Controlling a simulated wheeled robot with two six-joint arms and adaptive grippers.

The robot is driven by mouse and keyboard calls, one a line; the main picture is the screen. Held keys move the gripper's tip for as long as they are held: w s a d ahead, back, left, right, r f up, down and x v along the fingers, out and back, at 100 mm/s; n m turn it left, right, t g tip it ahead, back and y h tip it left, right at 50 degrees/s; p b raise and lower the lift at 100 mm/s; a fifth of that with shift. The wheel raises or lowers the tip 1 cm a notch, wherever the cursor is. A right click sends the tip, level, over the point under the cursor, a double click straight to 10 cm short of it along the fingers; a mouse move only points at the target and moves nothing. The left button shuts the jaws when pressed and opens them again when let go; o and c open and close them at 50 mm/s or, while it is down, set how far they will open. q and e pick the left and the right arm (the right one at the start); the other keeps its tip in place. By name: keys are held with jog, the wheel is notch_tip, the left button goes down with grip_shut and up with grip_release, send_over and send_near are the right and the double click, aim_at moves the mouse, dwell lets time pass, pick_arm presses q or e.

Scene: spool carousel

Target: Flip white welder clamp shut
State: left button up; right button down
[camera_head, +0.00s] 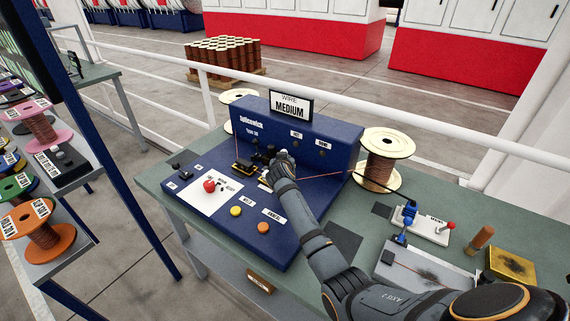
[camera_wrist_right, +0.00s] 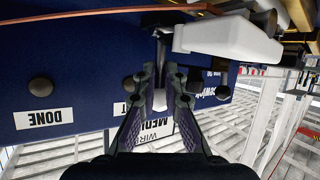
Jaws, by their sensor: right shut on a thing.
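The white welder clamp (camera_wrist_right: 235,38) shows at the top of the right wrist view as a pale block with a grey metal stem at its left end. My right gripper (camera_wrist_right: 161,78) has its dark fingers closed around that stem. In the head view my right gripper (camera_head: 281,160) is over the blue welder (camera_head: 315,195), close to its upright back panel. The gripper and wrist hide most of the clamp there, so its exact angle is unclear. A thin copper-red wire (camera_wrist_right: 100,19) runs close by the clamp. My left gripper is not in view.
The welder deck has a red knob (camera_head: 209,186), a yellow button (camera_head: 236,211) and an orange button (camera_head: 263,228). A sign reading MEDIUM (camera_head: 291,107) stands on top. A wire spool (camera_head: 383,160) stands right; a blue-handled tool (camera_head: 405,219) lies further right.

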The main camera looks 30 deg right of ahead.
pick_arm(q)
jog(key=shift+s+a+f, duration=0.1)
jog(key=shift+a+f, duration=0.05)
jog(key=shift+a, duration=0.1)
pick_arm(e)
jog(key=shift+w+r+t, duration=0.15)
jog(key=shift+r+t, duration=0.15)
jog(key=shift+r, duration=0.3)
jog(key=c, duration=1.3)
grip_release()
jog(key=shift+f, duration=0.15)
jog(key=shift+a, duration=0.1)
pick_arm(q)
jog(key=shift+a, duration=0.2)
pick_arm(e)
jog(key=shift+s+f, duration=0.1)
jog(key=shift+s, duration=0.1)
jog(key=shift+s+a, duration=0.2)
jog(key=shift+s, duration=0.1)
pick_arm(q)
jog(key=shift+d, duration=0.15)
pick_arm(e)
jog(key=v, duration=1.1)
jog(key=shift+a+r, duration=0.1)
jog(key=shift+r, duration=0.2)
